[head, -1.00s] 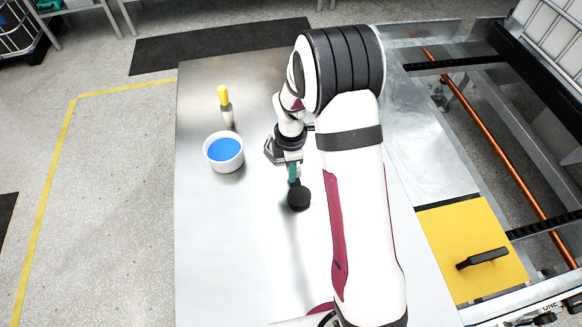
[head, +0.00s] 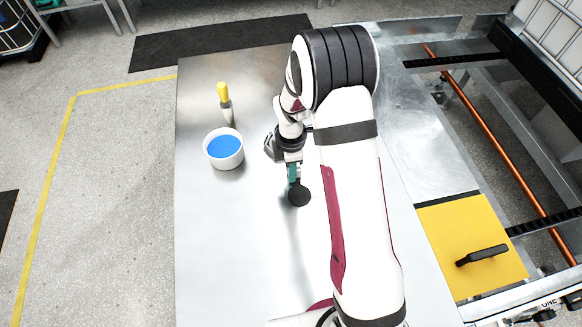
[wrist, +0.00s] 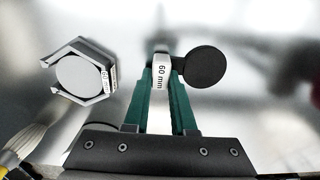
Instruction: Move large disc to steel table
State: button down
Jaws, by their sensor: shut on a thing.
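The large disc, round and black (head: 299,193), hangs at the tip of my gripper (head: 294,175) over the steel table (head: 240,250). In the wrist view, my gripper's teal fingers (wrist: 162,90) are shut on a pale strip marked "60 mm". The black disc (wrist: 206,66) shows just right of the fingertips, beside this strip. A soft shadow lies on the table below it; its exact height is unclear. A grey hexagonal piece with a pale round face and a label (wrist: 80,77) shows left of the fingers in the wrist view.
A white bowl with blue contents (head: 223,150) and a yellow-handled tool (head: 225,102) stand at left on the table. A yellow plate with a black handle (head: 470,235) lies at right, beside an open frame with a copper-coloured bar (head: 490,145). The table's front left is clear.

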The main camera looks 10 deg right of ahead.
grip_release()
dwell(0.5)
dwell(0.3)
jog(key=shift+r, duration=4.5)
